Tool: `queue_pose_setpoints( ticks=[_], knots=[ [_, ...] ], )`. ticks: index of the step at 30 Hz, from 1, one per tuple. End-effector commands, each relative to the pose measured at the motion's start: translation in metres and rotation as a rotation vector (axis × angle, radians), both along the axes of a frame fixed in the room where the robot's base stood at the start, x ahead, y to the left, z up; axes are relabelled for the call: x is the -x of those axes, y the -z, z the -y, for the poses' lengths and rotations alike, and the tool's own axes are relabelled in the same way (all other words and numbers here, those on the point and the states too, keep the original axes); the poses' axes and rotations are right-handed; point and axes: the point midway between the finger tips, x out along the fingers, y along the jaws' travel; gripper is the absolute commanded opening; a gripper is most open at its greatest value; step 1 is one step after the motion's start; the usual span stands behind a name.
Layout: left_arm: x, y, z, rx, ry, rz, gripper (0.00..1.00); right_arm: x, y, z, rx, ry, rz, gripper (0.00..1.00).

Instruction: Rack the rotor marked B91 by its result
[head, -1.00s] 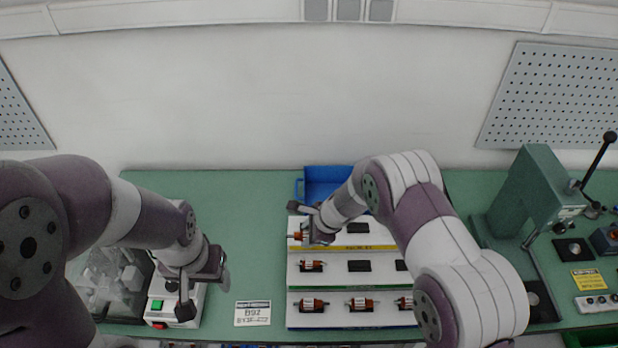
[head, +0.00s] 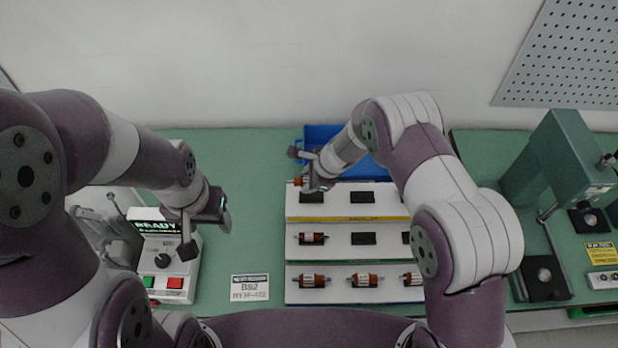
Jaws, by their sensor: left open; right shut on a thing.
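My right gripper (head: 308,168) is shut on a copper-and-white rotor (head: 298,181), just above the top-left place of the stepped white rack (head: 335,215). The gripper partly hides this rotor, and no mark on it is readable. Two dark places show empty on the top step. The middle step has a rotor (head: 312,239) at left and empty places beside it. The bottom step holds three visible rotors (head: 364,280). My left gripper (head: 205,236) is open and empty above the tester (head: 155,262), whose display reads READY. A card (head: 250,287) seems to read B82.
A blue bin (head: 318,136) stands behind the rack, partly hidden by my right arm. A green press (head: 570,155) is at right with a yellow sign (head: 597,251). The bench between tester and rack is mostly clear.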

Motion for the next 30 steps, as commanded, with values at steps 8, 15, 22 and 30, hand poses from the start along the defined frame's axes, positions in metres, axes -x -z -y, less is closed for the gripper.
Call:
queue_pose_setpoints(
  ticks=[8,15,22,30],
  knots=[
    [0.000,0.018,0.000,0.000,0.000,0.000,0.60,0.000,0.022,0.000,0.000,0.000,0.000,0.00],
    [0.000,0.021,0.000,0.000,0.000,0.000,0.60,-0.002,0.024,0.000,0.000,-0.001,0.001,0.00],
    [0.000,0.021,0.000,0.000,0.000,0.000,0.60,-0.003,0.024,0.000,0.000,0.000,0.001,0.00],
    [0.000,0.028,0.000,0.000,0.000,0.000,0.60,-0.002,0.031,0.000,0.000,-0.001,0.001,0.00]
  ],
)
